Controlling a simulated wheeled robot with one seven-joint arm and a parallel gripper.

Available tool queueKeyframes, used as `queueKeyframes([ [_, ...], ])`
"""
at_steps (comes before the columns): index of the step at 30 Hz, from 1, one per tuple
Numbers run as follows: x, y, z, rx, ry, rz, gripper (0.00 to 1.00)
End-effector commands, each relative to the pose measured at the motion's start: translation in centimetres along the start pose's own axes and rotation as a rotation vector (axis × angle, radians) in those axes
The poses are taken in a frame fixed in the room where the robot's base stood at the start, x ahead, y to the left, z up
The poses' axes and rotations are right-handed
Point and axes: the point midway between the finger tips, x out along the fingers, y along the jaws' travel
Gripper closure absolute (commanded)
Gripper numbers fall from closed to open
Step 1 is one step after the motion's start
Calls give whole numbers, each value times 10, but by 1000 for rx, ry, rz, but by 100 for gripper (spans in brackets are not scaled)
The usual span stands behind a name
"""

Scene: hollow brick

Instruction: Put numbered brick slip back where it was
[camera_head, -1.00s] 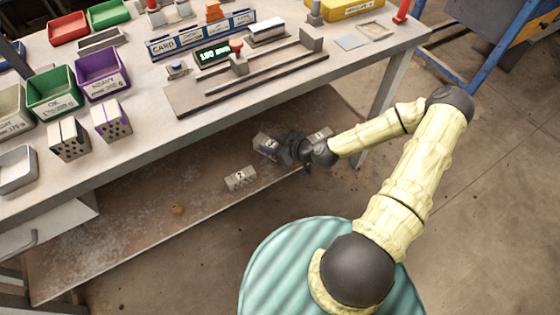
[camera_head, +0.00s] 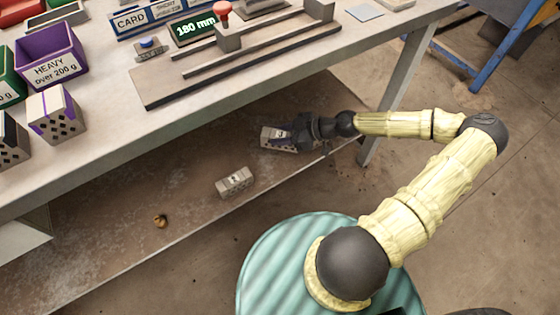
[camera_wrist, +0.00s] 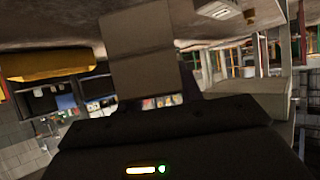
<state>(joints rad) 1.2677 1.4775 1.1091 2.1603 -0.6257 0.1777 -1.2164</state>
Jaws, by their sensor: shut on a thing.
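My gripper (camera_head: 298,131) is low over the right part of the lower shelf, under the table top. It is shut on a pale grey hollow brick (camera_head: 274,140) with dark holes, a purple band and a blurred mark; whether it touches the shelf I cannot tell. A small pale slip numbered 2 (camera_head: 234,182) lies on the shelf to its left, apart from the gripper. In the wrist view a plain grey-brown block face (camera_wrist: 150,50) fills the upper middle, and a pale piece (camera_wrist: 220,9) shows at the top.
The lower shelf (camera_head: 110,225) has free room to the left, with a small brown lump (camera_head: 160,221). The table top (camera_head: 110,140) overhangs it, with a table leg (camera_head: 398,85) behind my arm. Above are a purple bin (camera_head: 52,58), a purple-striped brick (camera_head: 55,115) and a rail fixture (camera_head: 240,60).

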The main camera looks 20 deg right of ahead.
Motion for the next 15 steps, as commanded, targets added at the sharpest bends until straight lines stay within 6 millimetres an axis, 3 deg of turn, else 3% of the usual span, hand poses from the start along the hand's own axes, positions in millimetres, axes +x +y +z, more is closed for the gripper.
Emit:
queueKeyframes([
  [5,5,0,10,2,1,2,94],
  [12,26,-1,41,0,1,-4,94],
  [15,27,-1,43,-2,1,-4,94],
])
